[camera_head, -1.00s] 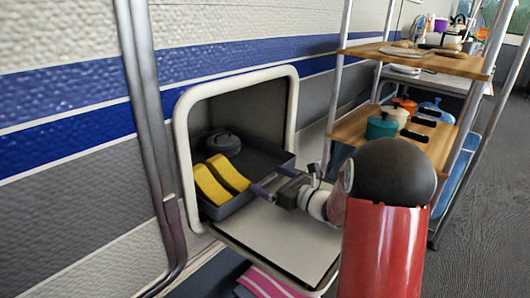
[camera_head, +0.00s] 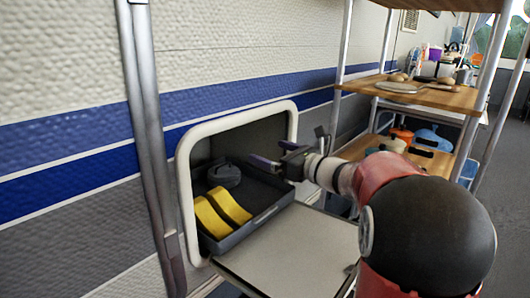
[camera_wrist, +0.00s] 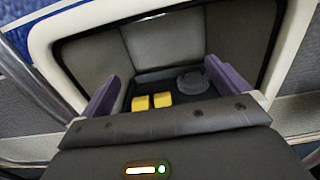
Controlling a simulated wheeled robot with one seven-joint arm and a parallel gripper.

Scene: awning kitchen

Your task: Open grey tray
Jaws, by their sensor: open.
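The grey tray (camera_head: 262,219) sits in the wall compartment, its front part drawn out over the lowered white door. It holds two yellow blocks (camera_head: 222,210) and a dark round item (camera_head: 222,174). In the wrist view the tray (camera_wrist: 193,98) shows beyond the fingers, with the yellow blocks (camera_wrist: 152,101) and the round item (camera_wrist: 193,82) inside. My gripper (camera_head: 266,155) is open and empty, above the tray's right part at the compartment opening. Its purple fingers (camera_wrist: 165,93) stand wide apart. I cannot tell whether they touch the tray.
The white lowered door (camera_head: 290,255) lies flat below the opening. The pale frame (camera_head: 185,185) borders the compartment. A metal post (camera_head: 150,140) stands at left. A wooden shelf rack (camera_head: 425,97) with pots and boards stands close on the right of my arm.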

